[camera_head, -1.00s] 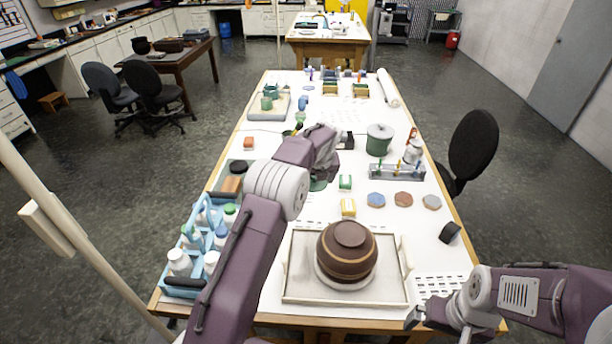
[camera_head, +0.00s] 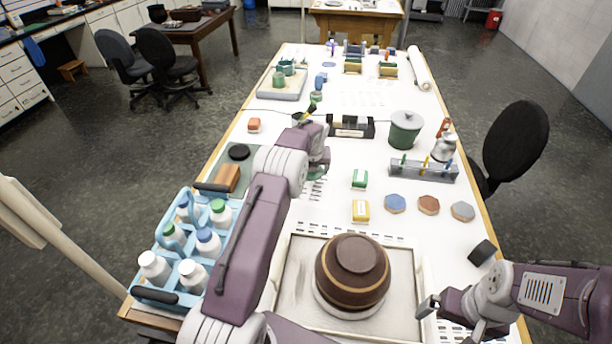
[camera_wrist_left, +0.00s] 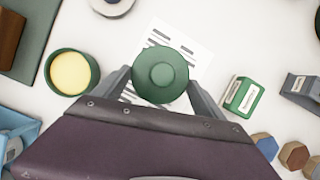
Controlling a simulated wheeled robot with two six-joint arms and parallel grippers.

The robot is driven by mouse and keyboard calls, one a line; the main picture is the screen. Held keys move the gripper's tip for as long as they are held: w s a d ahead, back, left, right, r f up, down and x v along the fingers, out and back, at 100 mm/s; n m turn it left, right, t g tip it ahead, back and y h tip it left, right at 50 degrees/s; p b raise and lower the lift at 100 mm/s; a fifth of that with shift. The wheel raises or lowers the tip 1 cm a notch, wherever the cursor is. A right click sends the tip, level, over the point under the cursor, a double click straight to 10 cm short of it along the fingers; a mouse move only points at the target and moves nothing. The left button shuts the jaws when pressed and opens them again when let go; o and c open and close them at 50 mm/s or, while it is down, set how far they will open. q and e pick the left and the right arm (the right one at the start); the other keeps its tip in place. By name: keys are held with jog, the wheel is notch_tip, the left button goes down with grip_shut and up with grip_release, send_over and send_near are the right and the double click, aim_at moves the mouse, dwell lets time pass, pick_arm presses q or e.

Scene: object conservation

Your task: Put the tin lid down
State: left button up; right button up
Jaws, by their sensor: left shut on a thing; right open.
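The green tin lid (camera_wrist_left: 160,75), round with a raised knob, is between the fingers of my left gripper (camera_wrist_left: 160,88) in the left wrist view. My left gripper is shut on it, above a printed white sheet (camera_wrist_left: 185,45); I cannot tell whether the lid touches it. In the head view, the lid (camera_head: 316,174) shows as a green edge under the gripper. The open green tin (camera_wrist_left: 71,73) with pale yellow contents stands left of the lid, apart from it; my left arm hides it in the head view. My right gripper (camera_head: 450,321) is open and empty at the lower right.
A green-and-white box (camera_wrist_left: 242,95) stands right of the lid. A dark green mat (camera_wrist_left: 38,42) lies left, and a blue bottle carrier (camera_head: 163,238) stands nearer left. A brown pot (camera_head: 352,272) sits on a tray (camera_head: 297,270) in front. Hexagonal tiles (camera_head: 428,205) lie right.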

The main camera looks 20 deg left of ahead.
pick_arm(q)
jog(key=shift+a+f, duration=0.3)
jog(key=shift+a, duration=0.5)
jog(key=shift+s+a+f, duration=0.1)
jog(key=shift+s+a, duration=0.1)
jog(key=shift+a, duration=0.15)
jog(key=shift+d+f+p, duration=0.1)
jog(key=shift+f+p, duration=0.2)
jog(key=shift+p, duration=0.1)
notch_tip(320, 180, down, 3)
jog(key=shift+w+p, duration=0.1)
jog(key=shift+p, duration=0.45)
jog(key=shift+w+f, duration=0.1)
jog(key=shift+f, duration=0.25)
pick_arm(e)
jog(key=shift+s+r, duration=0.2)
jog(key=shift+r, duration=0.95)
jog(key=shift+s+f, duration=0.1)
